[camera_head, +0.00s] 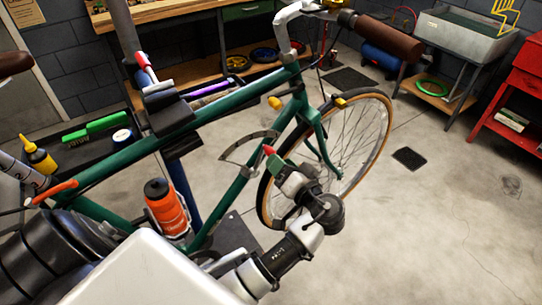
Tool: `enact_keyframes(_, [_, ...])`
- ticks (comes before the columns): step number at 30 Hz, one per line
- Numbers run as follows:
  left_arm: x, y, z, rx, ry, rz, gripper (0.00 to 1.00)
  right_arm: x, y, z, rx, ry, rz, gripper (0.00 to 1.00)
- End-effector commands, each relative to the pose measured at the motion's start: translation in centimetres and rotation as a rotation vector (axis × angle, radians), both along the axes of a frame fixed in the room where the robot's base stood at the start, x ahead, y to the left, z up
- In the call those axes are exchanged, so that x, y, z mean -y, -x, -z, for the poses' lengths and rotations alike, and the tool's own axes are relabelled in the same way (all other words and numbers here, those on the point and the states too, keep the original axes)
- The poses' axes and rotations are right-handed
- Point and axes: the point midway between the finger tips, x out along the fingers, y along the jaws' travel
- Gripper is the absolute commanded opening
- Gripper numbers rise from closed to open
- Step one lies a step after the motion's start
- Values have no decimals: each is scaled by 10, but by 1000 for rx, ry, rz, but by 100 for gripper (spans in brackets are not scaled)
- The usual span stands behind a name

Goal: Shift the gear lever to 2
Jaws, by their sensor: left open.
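The gear lever shows as a red tip (268,150) beside a curved grey gear plate (238,150) on the green bike frame (140,150). Any numbers on the plate are too small to read, so I cannot tell which gear it stands at. My left gripper (278,167) is open at the lever, close below and right of the red tip. My wrist hides part of the lever and front wheel (375,145). I cannot tell whether the fingers touch the lever. My right gripper is not in view.
An orange bottle (167,210) sits on the frame left of my arm. A grey sink (465,37) and red cart (515,105) stand at the right. The floor at lower right is clear.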

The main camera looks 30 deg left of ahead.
Motion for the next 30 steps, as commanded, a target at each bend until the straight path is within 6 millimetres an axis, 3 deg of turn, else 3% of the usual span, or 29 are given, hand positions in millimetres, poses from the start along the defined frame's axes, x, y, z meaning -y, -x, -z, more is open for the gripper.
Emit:
enact_keyframes(3, [20,9,2,0,2,-1,51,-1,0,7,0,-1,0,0])
enact_keyframes(10, [38,17,1,-2,-1,-3,51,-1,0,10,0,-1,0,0])
enact_keyframes(26, [39,18,1,-4,2,-3,51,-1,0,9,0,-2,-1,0])
enact_keyframes(30, [30,28,18,-63,73,6,51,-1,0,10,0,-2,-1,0])
